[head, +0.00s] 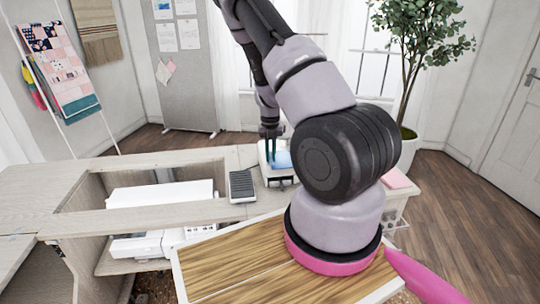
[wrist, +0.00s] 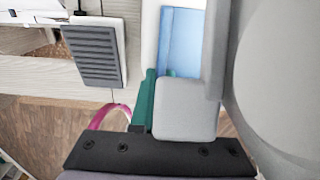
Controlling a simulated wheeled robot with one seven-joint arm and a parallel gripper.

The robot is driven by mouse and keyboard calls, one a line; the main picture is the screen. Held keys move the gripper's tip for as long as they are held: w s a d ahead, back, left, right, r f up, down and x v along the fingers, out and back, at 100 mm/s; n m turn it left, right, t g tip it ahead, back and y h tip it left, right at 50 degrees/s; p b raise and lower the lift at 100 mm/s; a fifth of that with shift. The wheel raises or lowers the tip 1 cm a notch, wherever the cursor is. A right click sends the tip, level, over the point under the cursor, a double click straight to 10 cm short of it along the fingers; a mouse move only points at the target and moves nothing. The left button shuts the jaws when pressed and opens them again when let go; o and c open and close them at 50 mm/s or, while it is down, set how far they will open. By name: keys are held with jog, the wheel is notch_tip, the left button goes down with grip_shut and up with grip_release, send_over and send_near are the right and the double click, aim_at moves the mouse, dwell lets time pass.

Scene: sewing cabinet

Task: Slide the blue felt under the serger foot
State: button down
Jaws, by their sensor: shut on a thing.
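The blue felt (head: 282,160) shows at the white serger (head: 267,174) on the far side of the cabinet top, below my gripper. In the wrist view the blue felt (wrist: 181,45) is a light blue strip, partly hidden behind a grey block. My gripper (head: 271,146) points down with teal fingers and is shut on the felt. In the wrist view a teal finger (wrist: 144,101) reaches the felt's near end. The serger foot is hidden, so I cannot tell whether the felt lies under it.
A dark ribbed pedal (head: 242,185) lies left of the serger; it also shows in the wrist view (wrist: 92,54). A white machine (head: 160,194) sits in the cabinet opening. A pink pad (head: 397,179) lies right of my arm. The cabinet top (head: 150,164) is clear at left.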

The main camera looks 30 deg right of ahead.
jog(key=c, duration=0.8)
grip_release()
notch_tip(320, 180, up, 17)
jog(key=shift+w+f, duration=0.1)
